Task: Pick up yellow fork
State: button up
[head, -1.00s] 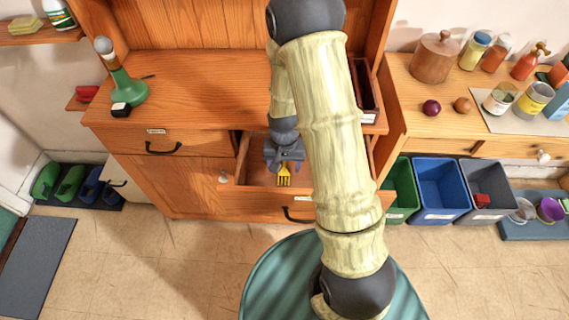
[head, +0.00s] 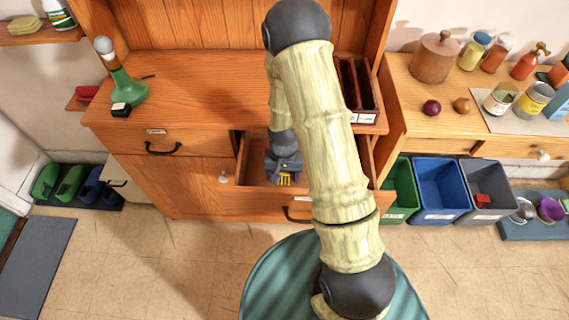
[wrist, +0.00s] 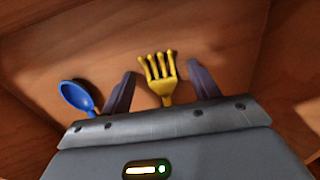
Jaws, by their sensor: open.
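The yellow fork (wrist: 160,74) lies in the open wooden drawer, its tines pointing away from my gripper in the wrist view. In the head view only a bit of the yellow fork (head: 284,180) shows beside my gripper. My gripper (wrist: 162,80) is open, with one dark finger on each side of the fork and a gap to both. The lower end of the fork's handle is hidden behind the gripper body. In the head view my gripper (head: 284,165) is down in the drawer.
A blue spoon (wrist: 78,97) lies in the drawer, left of my left finger. Drawer walls (head: 242,158) stand close around the gripper. A dark divided box (head: 362,88) stands on the cabinet top at right. Green, blue and grey bins (head: 440,188) stand on the floor at right.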

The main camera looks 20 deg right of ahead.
jog(key=c, duration=1.1)
jog(key=shift+o, duration=0.2)
jog(key=shift+r, duration=0.6)
jog(key=shift+s+d+r, duration=0.1)
jog(key=shift+d+r, duration=0.1)
jog(key=shift+r, duration=0.4)
jog(key=shift+s+d+r, duration=0.1)
jog(key=shift+d+r, duration=0.1)
jog(key=shift+r, duration=0.35)
jog(key=s+d, duration=0.1)
jog(key=d, duration=0.4)
jog(key=s+d+b, duration=0.1)
jog(key=s+d, duration=0.1)
jog(key=d, duration=0.4)
jog(key=s+d, duration=0.2)
jog(key=d, duration=0.3)
jog(key=shift+s+d, duration=0.1)
jog(key=shift+d, duration=0.05)
